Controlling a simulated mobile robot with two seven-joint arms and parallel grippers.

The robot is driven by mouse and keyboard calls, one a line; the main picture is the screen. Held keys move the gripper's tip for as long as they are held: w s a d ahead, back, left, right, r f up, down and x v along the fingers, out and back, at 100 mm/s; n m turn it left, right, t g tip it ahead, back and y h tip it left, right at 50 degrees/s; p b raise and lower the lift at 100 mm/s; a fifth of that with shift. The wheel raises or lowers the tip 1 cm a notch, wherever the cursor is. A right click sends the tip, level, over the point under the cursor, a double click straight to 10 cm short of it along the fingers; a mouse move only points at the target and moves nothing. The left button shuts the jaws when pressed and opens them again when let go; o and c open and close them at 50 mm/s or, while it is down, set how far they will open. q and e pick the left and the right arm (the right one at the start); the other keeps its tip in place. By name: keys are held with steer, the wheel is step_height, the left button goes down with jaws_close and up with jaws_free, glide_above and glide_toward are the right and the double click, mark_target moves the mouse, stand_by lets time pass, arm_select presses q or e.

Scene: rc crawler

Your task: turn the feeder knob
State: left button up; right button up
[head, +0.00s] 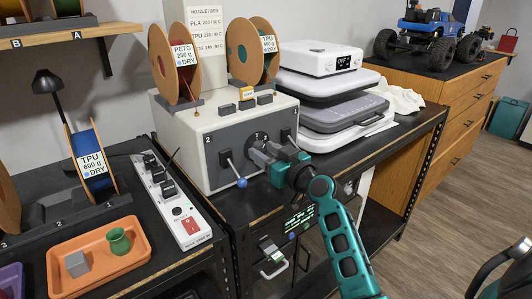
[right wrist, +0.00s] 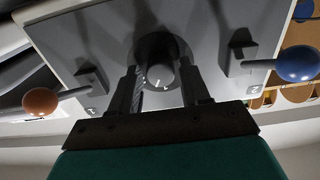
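The feeder (head: 208,158) is a pale box with a grey front panel and two spools on top. Its round dark knob (head: 258,137) is in the panel's middle, partly hidden by my right gripper (head: 262,154). In the right wrist view the knob's pale, marked face (right wrist: 160,76) shows between the two fingers of the right gripper (right wrist: 163,92). The fingers are apart, one on each side of the knob, with a gap at least on the right. I cannot tell whether the left finger touches it. My left gripper is in neither view.
A blue-ball lever (head: 241,183) is left of the knob; it also shows in the wrist view (right wrist: 298,63), opposite an orange-ball lever (right wrist: 40,101). A power strip (head: 171,200) and an orange tray (head: 102,254) lie left. Stacked grey-white equipment (head: 330,100) stands right.

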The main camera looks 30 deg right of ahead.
steer(key=c, duration=0.7)
steer(key=shift+f+n+b, duration=0.1)
steer(key=shift+n+b, duration=1.05)
steer(key=shift+n, duration=0.25)
steer(key=shift+c, duration=0.2)
steer(key=shift+n, duration=0.6)
steer(key=shift+n+b, duration=0.35)
steer(key=shift+n, duration=0.65)
steer(key=o, duration=1)
steer(key=shift+o, duration=0.2)
steer(key=s+d, duration=0.1)
steer(key=s, duration=1.2)
